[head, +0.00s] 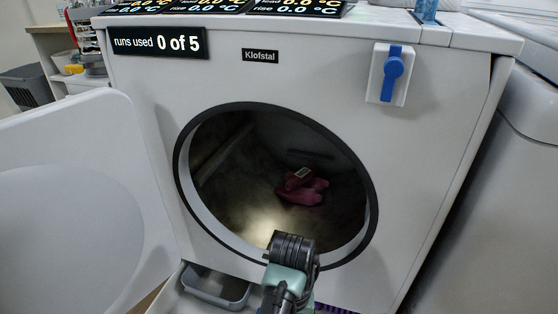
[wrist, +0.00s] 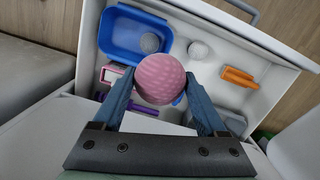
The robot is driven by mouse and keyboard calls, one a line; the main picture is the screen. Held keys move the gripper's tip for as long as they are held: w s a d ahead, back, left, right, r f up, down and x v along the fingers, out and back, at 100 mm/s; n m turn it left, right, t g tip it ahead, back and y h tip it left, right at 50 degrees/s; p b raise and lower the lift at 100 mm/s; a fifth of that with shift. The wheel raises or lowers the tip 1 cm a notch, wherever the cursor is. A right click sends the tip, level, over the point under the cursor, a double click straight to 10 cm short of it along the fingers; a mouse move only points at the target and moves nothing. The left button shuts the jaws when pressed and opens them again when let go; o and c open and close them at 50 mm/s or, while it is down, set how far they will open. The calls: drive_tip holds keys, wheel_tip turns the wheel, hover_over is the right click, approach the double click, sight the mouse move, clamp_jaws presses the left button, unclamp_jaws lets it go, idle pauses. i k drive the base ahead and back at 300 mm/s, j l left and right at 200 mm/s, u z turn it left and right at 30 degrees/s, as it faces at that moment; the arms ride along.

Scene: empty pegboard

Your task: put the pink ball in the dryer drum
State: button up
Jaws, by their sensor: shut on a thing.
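The pink ball (wrist: 160,79) is textured and sits between the two fingers of my gripper (wrist: 160,88) in the wrist view. The gripper is shut on it, above an open drawer. In the head view my arm's end shows low in front of the dryer, and the ball is hidden there. The dryer drum (head: 240,190) is open, with a dark ring around its mouth. A dark pink cloth-like item (head: 302,188) lies inside it. The dryer door (head: 75,200) is swung open to the left.
A blue-handled switch (head: 393,68) is on the dryer front. Another white appliance (head: 500,190) stands at right.

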sight(263, 243)
drive_tip(key=i+j+z, duration=0.3)
drive_tip(key=j+z, duration=0.15)
drive_tip(key=j, duration=0.2)
drive_tip(key=i+j+z, duration=0.2)
drive_tip(key=j, duration=0.15)
drive_tip(key=j+z, duration=0.25)
drive_tip(key=j, duration=0.1)
